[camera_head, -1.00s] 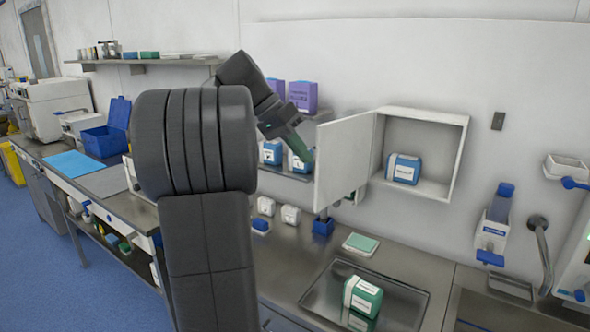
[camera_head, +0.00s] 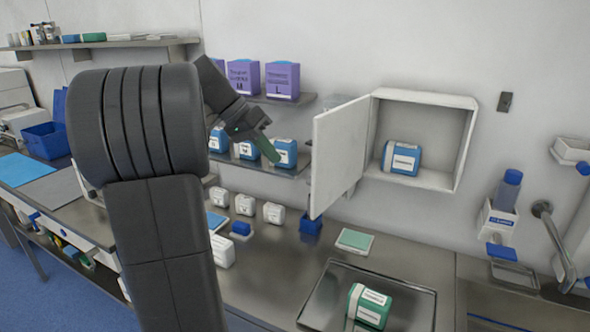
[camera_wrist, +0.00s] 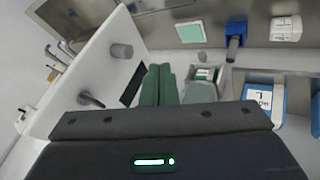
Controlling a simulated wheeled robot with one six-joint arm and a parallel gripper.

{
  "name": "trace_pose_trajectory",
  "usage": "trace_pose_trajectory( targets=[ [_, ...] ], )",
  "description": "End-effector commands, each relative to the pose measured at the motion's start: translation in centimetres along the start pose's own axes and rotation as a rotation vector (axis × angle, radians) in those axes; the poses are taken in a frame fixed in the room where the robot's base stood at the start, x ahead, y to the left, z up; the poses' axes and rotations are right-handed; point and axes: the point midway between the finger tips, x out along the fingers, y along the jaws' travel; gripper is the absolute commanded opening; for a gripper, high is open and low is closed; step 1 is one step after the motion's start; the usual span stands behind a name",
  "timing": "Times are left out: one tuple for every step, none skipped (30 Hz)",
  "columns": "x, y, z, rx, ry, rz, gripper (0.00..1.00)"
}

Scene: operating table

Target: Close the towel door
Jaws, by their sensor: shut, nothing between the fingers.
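The white wall cabinet (camera_head: 468,118) stands open in the head view. Its white door (camera_head: 338,155) is swung out to the left of the opening. A blue-and-white pack (camera_head: 401,157) sits inside the cabinet. My gripper (camera_head: 273,154) is left of the door's free edge, apart from it in the picture, with its green fingers pointing down and right. In the wrist view the fingers (camera_wrist: 160,86) are shut together and empty. A white panel (camera_wrist: 80,72), which looks like the door, lies left of them there; I cannot tell the distance between them.
Shelves with purple boxes (camera_head: 283,80) and blue-and-white packs (camera_head: 286,153) are behind my gripper. Below, the steel counter holds small white containers (camera_head: 245,204), a blue holder (camera_head: 311,226) and a tray (camera_head: 415,306) bearing a green pack (camera_head: 369,307).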

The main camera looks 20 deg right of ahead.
Motion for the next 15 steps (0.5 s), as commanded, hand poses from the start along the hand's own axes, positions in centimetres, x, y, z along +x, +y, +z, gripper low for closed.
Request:
trace_pose_trajectory(
  targets=[
    [1.2,0.2,-0.1,0.001,-0.003,0.004,0.0],
    [1.8,0.2,-0.1,0.002,-0.003,0.004,0.0],
    [2.7,0.2,0.0,0.001,-0.003,0.004,0.0],
    [3.3,0.2,-0.1,0.001,-0.002,0.004,0.0],
    [3.9,0.2,-0.1,0.001,-0.003,0.004,0.0],
    [4.7,0.2,0.0,0.0,-0.003,0.004,0.0],
    [4.8,0.6,-0.1,0.002,-0.001,0.001,0.0],
    [4.9,1.2,-0.1,0.003,-0.001,0.0,0.0],
    [5.2,1.8,-0.1,0.003,-0.002,0.001,0.0],
    [5.4,2.1,-0.1,0.003,-0.001,0.001,0.0],
    [5.6,2.4,-0.1,0.003,-0.001,0.0,0.0],
    [5.8,2.7,-0.1,0.003,-0.001,0.0,0.0],
    [6.0,3.0,-0.1,0.003,-0.001,0.0,0.0],
    [6.1,3.1,-0.1,0.002,-0.001,0.001,0.0],
    [6.2,3.3,-0.1,0.002,-0.001,0.0,0.0]
  ],
)
